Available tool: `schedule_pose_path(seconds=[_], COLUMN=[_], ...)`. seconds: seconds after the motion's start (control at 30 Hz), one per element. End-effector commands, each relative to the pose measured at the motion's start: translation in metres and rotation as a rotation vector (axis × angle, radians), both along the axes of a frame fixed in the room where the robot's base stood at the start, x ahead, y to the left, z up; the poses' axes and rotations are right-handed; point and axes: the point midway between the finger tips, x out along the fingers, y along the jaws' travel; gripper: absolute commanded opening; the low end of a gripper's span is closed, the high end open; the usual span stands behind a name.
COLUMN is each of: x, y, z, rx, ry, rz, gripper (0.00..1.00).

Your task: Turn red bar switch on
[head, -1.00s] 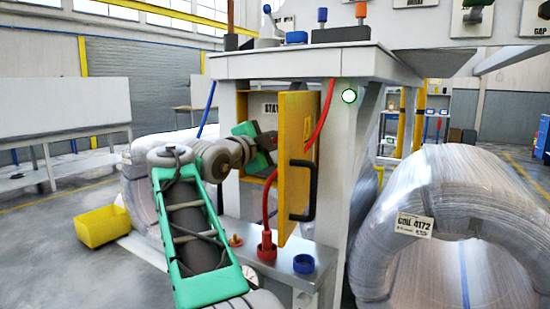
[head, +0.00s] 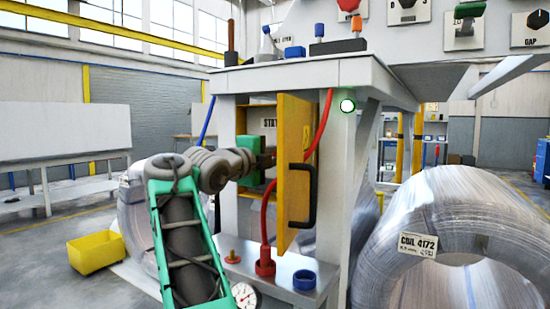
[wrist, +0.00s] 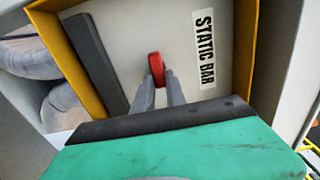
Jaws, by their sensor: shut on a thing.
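The red bar switch (wrist: 157,68) stands on the light back panel of a yellow-edged cabinet, left of a "STATIC BAR" label (wrist: 204,48), in the wrist view. My gripper (wrist: 158,84) is inside the cabinet, its two grey fingers shut on the red switch from either side. In the head view the yellow cabinet door (head: 296,150) with its black handle (head: 303,195) stands open. My green-and-grey arm reaches in from the left, and the door hides my fingertips and the switch there.
A red hose (head: 322,125) runs beside the door to a red fitting (head: 265,262) on the lower ledge. A large wrapped coil (head: 450,230) stands at right, a yellow bin (head: 97,252) at left.

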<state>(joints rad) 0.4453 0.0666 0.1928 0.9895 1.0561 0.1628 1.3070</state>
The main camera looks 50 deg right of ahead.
Motion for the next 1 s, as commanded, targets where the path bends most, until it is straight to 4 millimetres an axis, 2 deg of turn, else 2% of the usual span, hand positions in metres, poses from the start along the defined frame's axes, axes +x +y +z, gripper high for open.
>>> schedule_pose_path(seconds=[0.2, 0.23, 0.5, 0.77, 0.87, 1.0], x=[0.0, 0.0, 0.0, 0.0, -0.001, -0.002], y=[0.0, 0.0, 0.0, 0.003, 0.017, 0.047], z=[-0.001, -0.001, 0.0, 0.0, 0.001, 0.001], rx=[0.002, 0.002, 0.001, 0.0, -0.001, 0.0], ry=[-0.001, 0.0, 0.0, 0.0, -0.002, -0.001], rz=[-0.001, -0.001, 0.0, 0.002, 0.004, 0.007], gripper=[0.0, 0.18, 0.38, 0.38, 0.38, 0.38])
